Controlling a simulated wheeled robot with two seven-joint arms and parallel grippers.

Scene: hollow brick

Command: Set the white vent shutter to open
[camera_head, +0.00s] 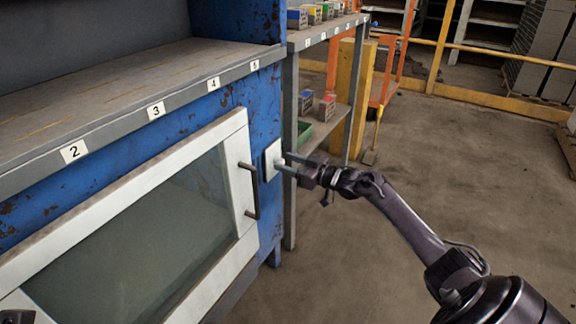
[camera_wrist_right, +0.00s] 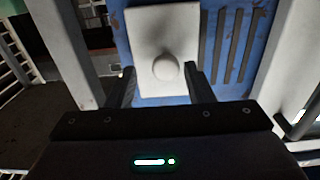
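The white vent shutter (camera_head: 272,159) is a small plate on the blue cabinet's end, just right of the glazed door. In the right wrist view the white plate (camera_wrist_right: 150,30) carries a round white knob (camera_wrist_right: 165,67). Several dark vent slots (camera_wrist_right: 228,45) show uncovered beside the plate, on its right in that view. My right gripper (camera_head: 283,163) is at the shutter. Its fingers (camera_wrist_right: 163,88) are apart, one on each side of the knob, with gaps visible; I cannot tell exact depth.
The white-framed glass door (camera_head: 140,225) with a dark bar handle (camera_head: 253,190) is close left of the gripper. A grey shelf post (camera_head: 291,200) stands close right. The numbered worktop (camera_head: 110,95) is above the door. Open floor (camera_head: 450,190) lies to the right.

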